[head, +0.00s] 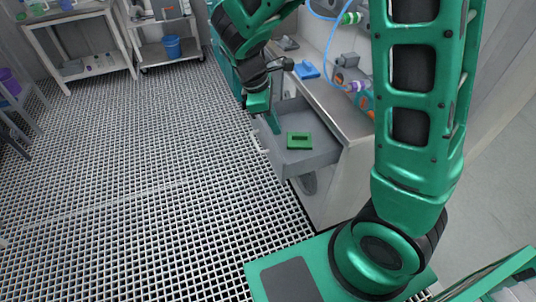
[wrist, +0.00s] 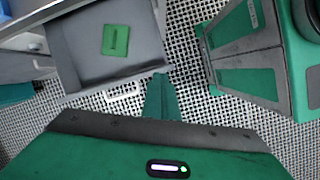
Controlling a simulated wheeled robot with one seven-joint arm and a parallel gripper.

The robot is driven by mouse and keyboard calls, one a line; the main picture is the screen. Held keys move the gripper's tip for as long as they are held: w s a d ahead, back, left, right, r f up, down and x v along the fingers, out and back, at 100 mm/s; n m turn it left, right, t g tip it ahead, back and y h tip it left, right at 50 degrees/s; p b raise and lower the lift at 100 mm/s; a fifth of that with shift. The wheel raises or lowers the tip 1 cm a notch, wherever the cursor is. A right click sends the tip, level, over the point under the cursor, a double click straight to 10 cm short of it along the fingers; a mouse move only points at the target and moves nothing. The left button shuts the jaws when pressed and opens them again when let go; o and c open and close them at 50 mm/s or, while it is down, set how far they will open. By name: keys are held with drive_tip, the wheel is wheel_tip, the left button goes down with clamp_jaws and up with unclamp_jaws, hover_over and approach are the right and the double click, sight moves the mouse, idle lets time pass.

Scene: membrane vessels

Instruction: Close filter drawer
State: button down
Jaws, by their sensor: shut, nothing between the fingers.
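The filter drawer (head: 312,160) is grey and stands pulled out of the bench; it also shows in the wrist view (wrist: 82,57). A flat green block with a dark slot (head: 299,140) lies inside it, seen too in the wrist view (wrist: 116,40). A pale bar handle (wrist: 122,97) is on the drawer's front. My gripper (head: 274,131) is shut and empty, pointing down at the drawer's front. In the wrist view its fingers (wrist: 160,85) reach the front edge near one end. I cannot tell whether they touch it.
The bench top (head: 345,122) above the drawer carries a blue item (head: 307,70), fittings and blue tubing. A white table (head: 80,40) and a cart with a blue bucket (head: 172,47) stand at the back. The grated floor (head: 130,190) left of the drawer is clear.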

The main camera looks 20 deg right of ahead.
drive_tip(key=w+a+f+n, duration=0.2)
drive_tip(key=a+f+n, duration=0.3)
drive_tip(key=a, duration=0.3)
drive_tip(key=d+f, duration=0.7)
drive_tip(key=f, duration=0.2)
drive_tip(key=shift+s+f+t+h, duration=0.15)
drive_tip(key=shift+f+t+h, duration=0.15)
drive_tip(key=shift+f, duration=0.05)
drive_tip(key=shift+d, duration=0.1)
